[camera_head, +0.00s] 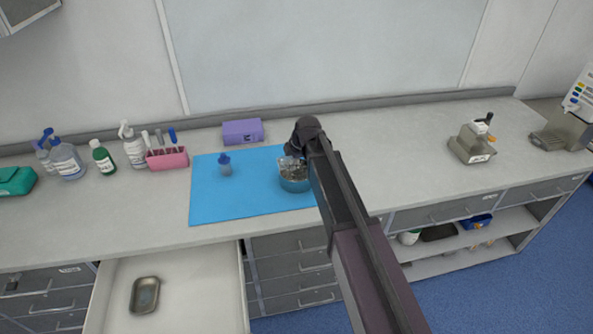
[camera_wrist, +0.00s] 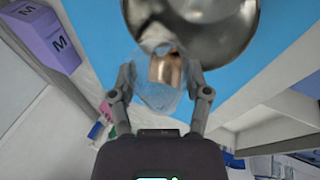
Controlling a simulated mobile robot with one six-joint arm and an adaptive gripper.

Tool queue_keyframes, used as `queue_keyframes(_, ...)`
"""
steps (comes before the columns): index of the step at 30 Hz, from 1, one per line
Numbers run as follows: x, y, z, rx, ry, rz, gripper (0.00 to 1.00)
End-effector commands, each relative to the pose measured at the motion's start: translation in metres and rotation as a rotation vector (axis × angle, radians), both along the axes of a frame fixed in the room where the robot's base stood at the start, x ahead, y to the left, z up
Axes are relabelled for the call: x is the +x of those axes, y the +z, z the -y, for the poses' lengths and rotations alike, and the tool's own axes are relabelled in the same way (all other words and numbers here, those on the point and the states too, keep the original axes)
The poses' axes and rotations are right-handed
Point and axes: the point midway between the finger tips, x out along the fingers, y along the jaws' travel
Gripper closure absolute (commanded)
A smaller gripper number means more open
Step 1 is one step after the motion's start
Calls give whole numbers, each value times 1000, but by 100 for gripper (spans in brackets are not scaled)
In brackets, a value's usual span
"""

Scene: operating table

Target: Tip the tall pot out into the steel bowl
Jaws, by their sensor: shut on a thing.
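The steel bowl (camera_head: 294,186) stands on the right part of the blue mat, partly hidden by my arm. Its shiny inside fills the top of the wrist view (camera_wrist: 225,38). My gripper (camera_wrist: 160,92) is shut on the tall pot (camera_wrist: 150,95), a clear, see-through vessel. A copper-brown patch shows through or beyond the pot's upper end. The pot is at the bowl, its far end overlapping the bowl's opening in the wrist view. In the head view my gripper (camera_head: 297,158) is mostly hidden behind my arm. The pot's exact tilt and contents are unclear.
A small blue-capped bottle (camera_head: 225,167) stands on the blue mat (camera_head: 210,205), left of the bowl. A purple box (camera_head: 242,131) is behind the mat. Bottles and a pink holder (camera_head: 167,158) stand left. An open drawer (camera_head: 195,290) holds a metal tray (camera_head: 145,283). The counter's right-middle is clear.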

Motion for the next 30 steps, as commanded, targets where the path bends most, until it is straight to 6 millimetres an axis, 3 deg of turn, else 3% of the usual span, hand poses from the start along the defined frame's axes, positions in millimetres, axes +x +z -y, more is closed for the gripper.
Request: queue_keyframes(30, 0, -3, 0, 51, -1, -19, 86)
